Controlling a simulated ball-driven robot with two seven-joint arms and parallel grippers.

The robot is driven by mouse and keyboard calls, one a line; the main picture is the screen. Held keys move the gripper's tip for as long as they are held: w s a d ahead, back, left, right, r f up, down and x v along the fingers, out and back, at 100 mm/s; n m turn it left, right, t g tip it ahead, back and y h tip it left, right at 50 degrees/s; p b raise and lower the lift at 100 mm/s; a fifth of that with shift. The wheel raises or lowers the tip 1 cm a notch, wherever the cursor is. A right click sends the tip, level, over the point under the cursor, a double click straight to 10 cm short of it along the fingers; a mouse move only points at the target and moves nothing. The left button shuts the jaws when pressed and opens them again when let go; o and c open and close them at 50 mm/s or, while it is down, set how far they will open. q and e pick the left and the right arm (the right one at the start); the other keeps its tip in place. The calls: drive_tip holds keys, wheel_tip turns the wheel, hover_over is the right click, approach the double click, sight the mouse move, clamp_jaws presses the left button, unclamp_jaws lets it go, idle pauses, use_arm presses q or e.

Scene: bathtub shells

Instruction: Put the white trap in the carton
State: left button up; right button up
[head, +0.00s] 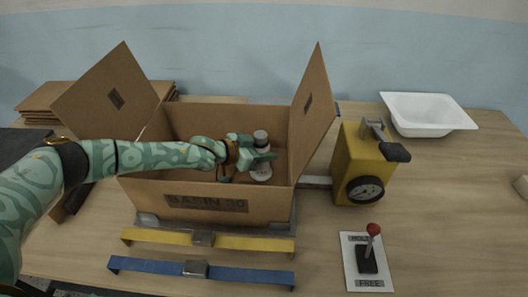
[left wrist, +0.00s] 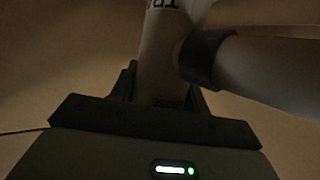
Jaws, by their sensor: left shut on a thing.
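The white trap (head: 261,172) is a pale, upright piece with a dark grey collar near its top, inside the open carton (head: 150,198). In the left wrist view the trap (left wrist: 162,50) stands between the fingers, with a dark ring and a pale side pipe running right. My left gripper (head: 258,157) reaches over the carton's left side and is shut on the trap. The carton's front wall reads "BASIN 30". The lower end of the trap is hard to see, so I cannot tell if it touches the carton floor. My right gripper is not in view.
Carton flaps stand up at left and right. A yellow gauge device (head: 349,163) is right of the carton, with a white basin (head: 428,114) behind it. A red-knobbed lever plate (head: 367,262) lies front right.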

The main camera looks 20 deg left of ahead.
use_arm(q)
drive_tip(key=shift+f, duration=0.15)
drive_tip(key=o, duration=1.1)
drive_tip(key=shift+r, duration=0.25)
drive_tip(key=p+v, duration=0.2)
drive_tip(key=v, duration=0.5)
drive_tip(key=shift+s+a, duration=0.15)
drive_tip(key=shift+s, duration=0.05)
